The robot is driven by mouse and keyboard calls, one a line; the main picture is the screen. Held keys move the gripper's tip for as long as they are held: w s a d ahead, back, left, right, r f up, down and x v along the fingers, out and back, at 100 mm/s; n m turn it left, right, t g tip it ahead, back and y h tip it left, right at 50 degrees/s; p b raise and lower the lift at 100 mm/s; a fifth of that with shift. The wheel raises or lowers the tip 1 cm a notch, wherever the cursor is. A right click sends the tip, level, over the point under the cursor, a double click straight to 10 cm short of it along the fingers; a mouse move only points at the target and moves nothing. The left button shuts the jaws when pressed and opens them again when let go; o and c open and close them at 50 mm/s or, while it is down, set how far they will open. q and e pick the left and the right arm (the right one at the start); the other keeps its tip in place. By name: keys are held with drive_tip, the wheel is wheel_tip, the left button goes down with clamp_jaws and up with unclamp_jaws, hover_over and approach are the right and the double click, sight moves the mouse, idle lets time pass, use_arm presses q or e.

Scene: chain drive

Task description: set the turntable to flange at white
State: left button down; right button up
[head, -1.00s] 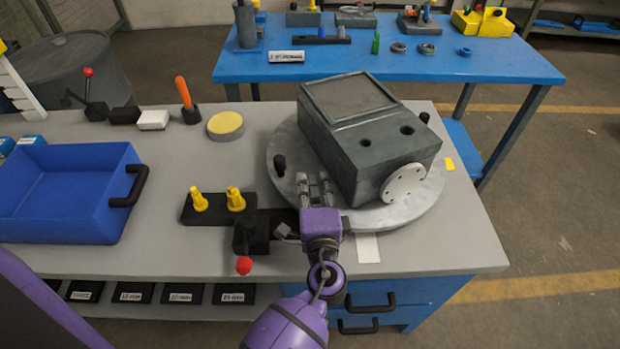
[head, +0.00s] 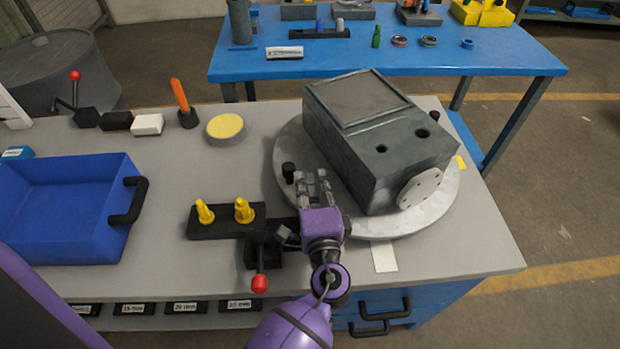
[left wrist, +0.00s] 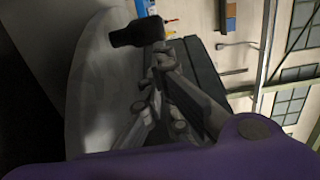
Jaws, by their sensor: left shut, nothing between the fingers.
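The round grey turntable (head: 440,212) sits on the grey bench and carries a dark grey housing (head: 350,150). A pale round flange (head: 420,188) on the housing faces the lower right. A white marker (head: 384,256) lies by the turntable's front edge, and a yellow marker (head: 461,162) lies at its right. A black peg (head: 288,172) stands at the turntable's left rim; it also shows in the left wrist view (left wrist: 135,33). My left gripper (head: 313,178) is shut and empty, over the turntable between peg and housing; its fingers (left wrist: 155,85) point towards the peg. My right gripper is out of view.
A black fixture with yellow pieces (head: 204,211) and a red-balled lever (head: 260,284) stand left of my gripper. A blue bin (head: 60,200) is at the left. A yellow-topped disc (head: 225,127) and orange-handled tool (head: 180,96) are behind. A blue table (head: 520,62) stands beyond.

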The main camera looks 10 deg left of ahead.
use_arm(q)
drive_tip(key=shift+w+a, duration=0.65)
drive_tip(key=shift+a, duration=0.2)
drive_tip(key=shift+w+a, duration=0.15)
drive_tip(key=shift+a, duration=0.05)
